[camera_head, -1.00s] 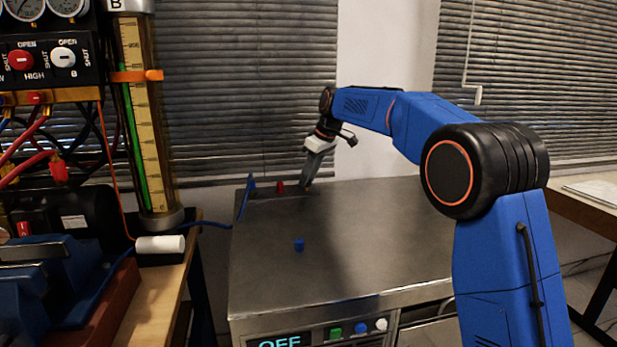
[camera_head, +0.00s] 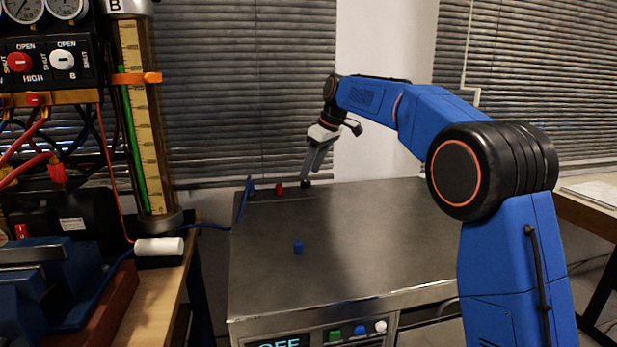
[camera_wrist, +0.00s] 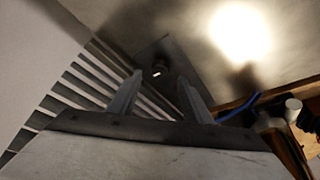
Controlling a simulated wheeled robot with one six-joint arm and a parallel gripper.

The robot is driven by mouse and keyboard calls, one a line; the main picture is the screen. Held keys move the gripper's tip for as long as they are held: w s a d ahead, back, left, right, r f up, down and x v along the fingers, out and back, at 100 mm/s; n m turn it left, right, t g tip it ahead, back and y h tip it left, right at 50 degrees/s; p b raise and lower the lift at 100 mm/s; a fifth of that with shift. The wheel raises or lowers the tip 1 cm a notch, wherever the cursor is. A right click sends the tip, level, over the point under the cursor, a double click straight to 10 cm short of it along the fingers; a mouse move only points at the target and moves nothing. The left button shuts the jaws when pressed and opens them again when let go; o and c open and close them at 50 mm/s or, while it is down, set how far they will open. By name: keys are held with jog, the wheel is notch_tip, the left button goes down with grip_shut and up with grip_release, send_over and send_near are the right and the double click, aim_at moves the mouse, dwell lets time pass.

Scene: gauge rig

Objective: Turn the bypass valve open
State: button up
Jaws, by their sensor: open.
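My gripper (camera_head: 309,172) is over the back edge of the steel cabinet top, fingers pointing down, open and empty. In the wrist view its two fingertips (camera_wrist: 160,76) stand apart. Between them, beyond the tips, is a small dark knob (camera_wrist: 158,69) with a white mark, on a dark plate. In the head view a dark knob (camera_head: 305,184) sits just below the fingertips, with a red knob (camera_head: 279,189) to its left. No label on these knobs is legible, so I cannot tell for certain which is the bypass valve.
A blue upright piece (camera_head: 245,198) stands at the cabinet's back left corner. At left are a gauge panel (camera_head: 45,60) with red and white knobs and a tall tube (camera_head: 142,120).

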jog(key=v, duration=1.3)
